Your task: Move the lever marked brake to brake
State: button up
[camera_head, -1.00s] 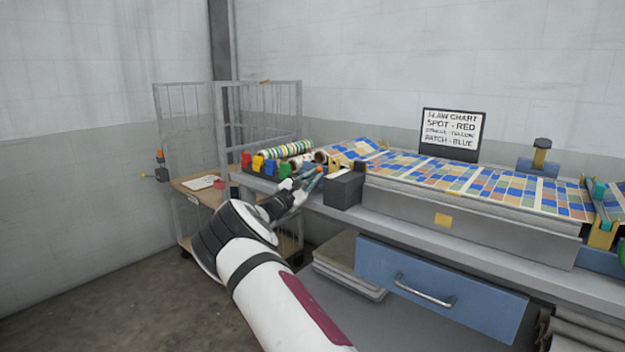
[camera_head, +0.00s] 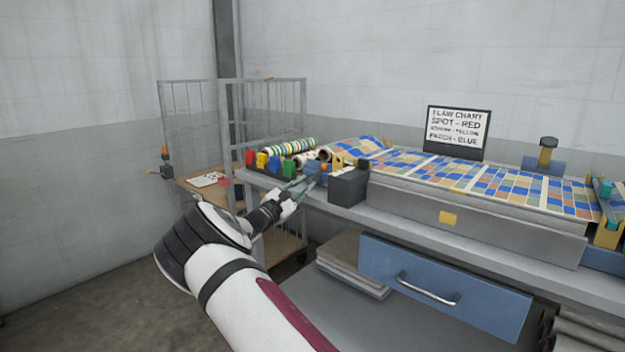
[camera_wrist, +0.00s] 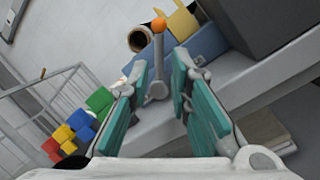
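A lever with an orange ball knob (camera_wrist: 158,24) and a grey stem (camera_wrist: 158,88) stands beside a blue housing (camera_wrist: 206,43) in the wrist view. The knob also shows small in the head view (camera_head: 323,167), at the left end of the bench. No brake marking is legible. My gripper (camera_wrist: 160,62) is open, its two teal-padded fingers apart. In the wrist view the stem shows in the gap between the fingers, with the knob beyond their tips. Contact cannot be told. In the head view my gripper (camera_head: 303,186) is just in front of the housing.
A dark box (camera_head: 347,187) stands close right of my gripper. Coloured blocks (camera_head: 270,163) and striped rolls (camera_head: 290,147) lie to the left. A patterned sheet (camera_head: 470,178) covers the bench to the right. A wire cart (camera_head: 165,120) stands behind left.

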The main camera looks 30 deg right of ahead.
jog(key=shift+v, duration=2.65)
jog(key=shift+d, duration=0.1)
